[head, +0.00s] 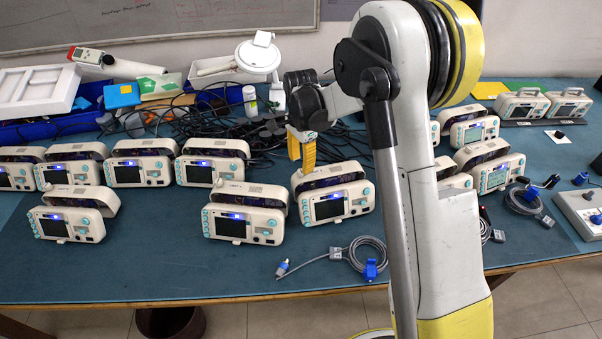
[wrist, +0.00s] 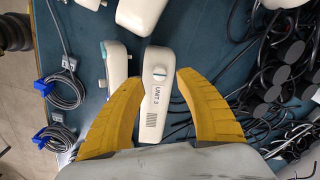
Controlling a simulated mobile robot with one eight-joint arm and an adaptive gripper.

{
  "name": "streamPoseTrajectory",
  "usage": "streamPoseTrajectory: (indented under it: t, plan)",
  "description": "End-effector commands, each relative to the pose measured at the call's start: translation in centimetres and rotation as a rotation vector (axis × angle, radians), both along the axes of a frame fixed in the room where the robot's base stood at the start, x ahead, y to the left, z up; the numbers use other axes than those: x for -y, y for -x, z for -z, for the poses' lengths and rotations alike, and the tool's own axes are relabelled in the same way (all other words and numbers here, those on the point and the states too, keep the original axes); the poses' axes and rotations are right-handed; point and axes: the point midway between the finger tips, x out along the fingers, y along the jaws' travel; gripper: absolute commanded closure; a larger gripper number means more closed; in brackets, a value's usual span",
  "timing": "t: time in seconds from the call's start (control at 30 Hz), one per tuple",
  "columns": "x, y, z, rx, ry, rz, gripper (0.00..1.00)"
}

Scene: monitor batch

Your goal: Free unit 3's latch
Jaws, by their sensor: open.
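Unit 3 (head: 330,206) is a white monitor with a dark screen and teal buttons, standing on the blue-green table in the head view. In the wrist view its white top (wrist: 152,116) carries the label "UNIT 3". In the head view my gripper (head: 302,163) points down over the unit's back left. Contact cannot be told.
A similar monitor (head: 240,215) stands close to the left, and several more stand in rows. Black cables (head: 345,148) tangle behind. A coiled grey cable with a blue clip (head: 369,268) lies in front on the right. The table's front left is clear.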

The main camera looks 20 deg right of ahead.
Motion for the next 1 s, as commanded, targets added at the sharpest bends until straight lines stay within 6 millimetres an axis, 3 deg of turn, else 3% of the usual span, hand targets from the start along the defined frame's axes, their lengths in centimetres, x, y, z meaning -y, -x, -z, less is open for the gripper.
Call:
streamPoseTrajectory:
  t: [0.03,0.2,0.57,0.6,0.73,1.0]
  plan:
    - [0.0,0.0,1.2,0.000,0.000,0.000,0.59]
    - [0.0,0.0,3.1,0.000,0.000,-0.001,0.59]
    - [0.0,0.0,3.7,0.001,0.000,-0.001,0.59]
    - [0.0,0.0,3.7,0.001,0.000,-0.001,0.63]
    - [0.0,0.0,3.7,0.001,0.000,-0.001,1.00]
    - [0.0,0.0,3.6,0.001,0.000,-0.003,1.00]
